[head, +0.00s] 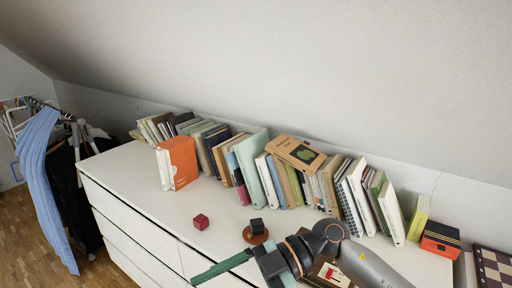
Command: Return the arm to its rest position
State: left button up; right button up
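My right arm (372,264) comes in from the bottom right, over the front part of the white dresser top. Its dark gripper (222,268) points left, with a long green part reaching past the dresser's front edge. The fingertips do not show clearly enough to tell open from shut, and I see nothing held. My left arm and gripper are not in view. The white dresser (130,183) has drawer fronts on its left part that look closed. The part of its front behind and below my arm is hidden.
A row of books (262,170) leans along the wall. An orange box (440,240) and a chessboard (493,267) are at right. Clothes (40,170) hang at left.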

jog(key=w+d+r+m+t+y+p, duration=0.2)
jog(key=w+r+m+t+y, duration=0.25)
jog(key=m+t+y, duration=0.6)
jog(key=w+d+f+m+t+h+p, duration=0.3)
jog(key=d+f+m+t+h, duration=0.9)
jog(key=f+h, duration=0.3)
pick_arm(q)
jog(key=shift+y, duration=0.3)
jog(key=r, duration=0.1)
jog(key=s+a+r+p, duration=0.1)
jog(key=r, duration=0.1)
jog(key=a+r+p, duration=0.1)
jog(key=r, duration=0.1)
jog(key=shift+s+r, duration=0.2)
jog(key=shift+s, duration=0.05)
pick_arm(e)
jog(key=s+d+f+m+g+h, duration=0.1)
jog(key=s+d+f+g+h, duration=0.2)
jog(key=s+f, duration=0.5)
jog(key=s+d+f+m+g+h, duration=0.1)
jog(key=s+d+f+g+h, duration=0.3)
jog(key=s+d+f, duration=0.2)
notch_tip(320, 180, down, 3)
jog(key=shift+s+f, duration=0.1)
jog(key=shift+s, duration=1)
jog(key=shift+m+g, duration=0.25)
